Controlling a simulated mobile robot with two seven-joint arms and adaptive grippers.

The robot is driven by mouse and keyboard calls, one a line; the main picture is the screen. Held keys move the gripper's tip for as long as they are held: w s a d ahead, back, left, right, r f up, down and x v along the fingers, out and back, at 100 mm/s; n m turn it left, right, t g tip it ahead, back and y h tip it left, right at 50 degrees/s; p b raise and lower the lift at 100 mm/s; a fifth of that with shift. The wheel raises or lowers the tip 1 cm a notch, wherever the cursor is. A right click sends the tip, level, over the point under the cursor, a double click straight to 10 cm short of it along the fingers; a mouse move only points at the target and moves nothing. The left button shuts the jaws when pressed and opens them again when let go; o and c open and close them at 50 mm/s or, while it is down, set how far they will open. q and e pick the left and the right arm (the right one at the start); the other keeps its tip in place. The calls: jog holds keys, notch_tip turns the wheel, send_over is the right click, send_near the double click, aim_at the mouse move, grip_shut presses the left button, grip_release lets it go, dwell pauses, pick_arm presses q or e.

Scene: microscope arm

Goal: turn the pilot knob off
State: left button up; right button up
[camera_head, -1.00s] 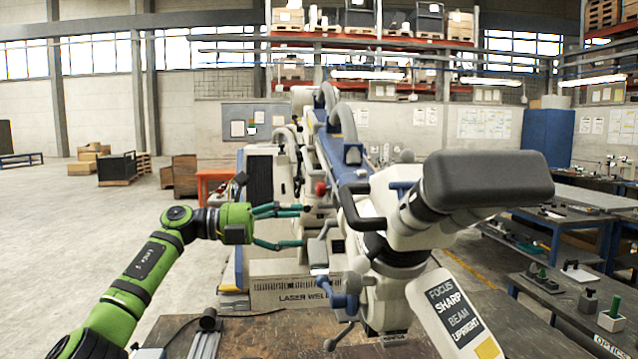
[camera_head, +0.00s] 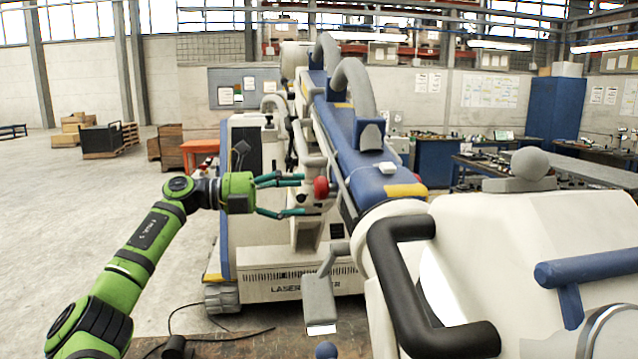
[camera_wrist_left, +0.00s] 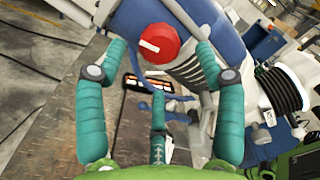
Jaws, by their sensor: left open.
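The red knob (camera_head: 321,187) is on the side of the white and blue machine arm, just right of my left gripper in the head view. In the left wrist view it is a red faceted knob (camera_wrist_left: 160,43) with a white pointer bar across its face, slanting down to the right. My left gripper (camera_head: 302,195) is open and empty, its teal fingers pointing at the knob. In the left wrist view the knob lies between the two outer fingers, towards their tips. Whether any finger touches it I cannot tell. My right gripper is not in view.
The machine's large arm (camera_head: 370,165) and a dark curved handle (camera_head: 400,290) fill the right foreground. A grey lever (camera_head: 319,298) hangs below the knob. The white cabinet (camera_head: 262,258) stands behind. The floor to the left is largely open, with crates (camera_head: 105,138) far back.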

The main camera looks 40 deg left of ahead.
aim_at(315, 189)
pick_arm(q)
jog(key=p+x, duration=0.2)
jog(key=x, duration=0.3)
jog(key=shift+d+r+p, duration=0.1)
jog(key=shift+r+p, duration=0.1)
jog(key=shift+p, duration=0.2)
jog(key=shift+w+f, duration=0.1)
jog(key=shift+w, duration=0.1)
jog(key=shift+d+f, duration=0.1)
jog(key=c, duration=1.1)
jog(key=shift+f, duration=0.1)
jog(key=shift+c, duration=0.2)
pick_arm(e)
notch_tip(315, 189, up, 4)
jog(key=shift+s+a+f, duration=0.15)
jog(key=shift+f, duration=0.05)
